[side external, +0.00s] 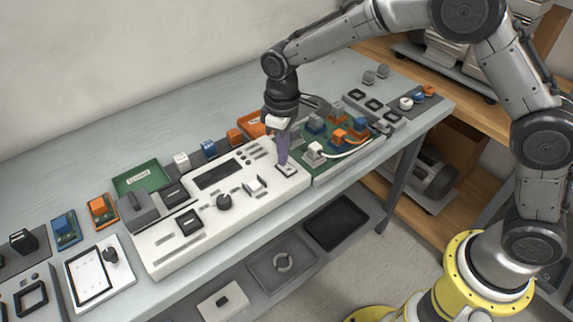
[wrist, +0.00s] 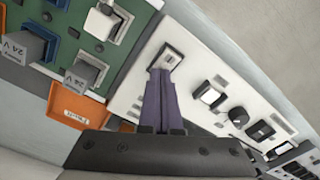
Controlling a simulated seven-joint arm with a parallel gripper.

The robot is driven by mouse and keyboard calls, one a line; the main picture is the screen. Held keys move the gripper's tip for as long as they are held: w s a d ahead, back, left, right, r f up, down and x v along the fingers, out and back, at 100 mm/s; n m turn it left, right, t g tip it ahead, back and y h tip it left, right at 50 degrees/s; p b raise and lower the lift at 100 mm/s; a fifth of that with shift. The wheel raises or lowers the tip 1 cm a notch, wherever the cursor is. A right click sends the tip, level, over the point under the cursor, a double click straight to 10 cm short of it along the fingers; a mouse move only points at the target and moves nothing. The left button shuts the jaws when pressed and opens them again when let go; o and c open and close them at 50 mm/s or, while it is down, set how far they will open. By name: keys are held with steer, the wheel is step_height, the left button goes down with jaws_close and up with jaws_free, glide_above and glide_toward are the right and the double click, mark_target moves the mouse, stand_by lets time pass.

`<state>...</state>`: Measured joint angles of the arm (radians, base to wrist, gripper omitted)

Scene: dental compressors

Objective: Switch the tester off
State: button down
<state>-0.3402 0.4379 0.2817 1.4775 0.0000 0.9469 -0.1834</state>
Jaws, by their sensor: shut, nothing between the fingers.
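The tester is a long white panel (side external: 208,222) on the bench, with a dark display, a round black knob (side external: 224,202) and several switches. It also shows in the wrist view (wrist: 195,70). The switch's position is unclear.
A green board (side external: 322,176) with grey, blue and orange blocks and a white cable adjoins the tester on the right. An orange tray (side external: 251,125) and a green tray (side external: 137,178) stand behind. A tablet-like white panel (side external: 98,275) lies to the left.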

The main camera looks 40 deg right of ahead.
step_height(320, 180, up, 6)
steer(key=shift+r, duration=0.2)
stand_by(0.5)
steer(key=s+d+r+m+t, duration=0.1)
steer(key=s+d+r+t, duration=0.1)
steer(key=s+d+r, duration=0.45)
steer(key=s+d+r+m+t, duration=0.1)
steer(key=s+d+r+t, duration=0.2)
steer(key=r, duration=0.6)
steer(key=s+d+m, duration=0.1)
steer(key=s+d, duration=0.2)
steer(key=s, duration=0.3)
steer(key=s+d+m, duration=0.1)
steer(key=s+d, duration=0.2)
steer(key=s, duration=0.3)
steer(key=s+f+m, duration=0.2)
steer(key=s+f, duration=0.4)
steer(key=shift+s+d+f+t, duration=0.15)
steer(key=shift+s+f+t, duration=0.15)
steer(key=shift+s+f, duration=0.05)
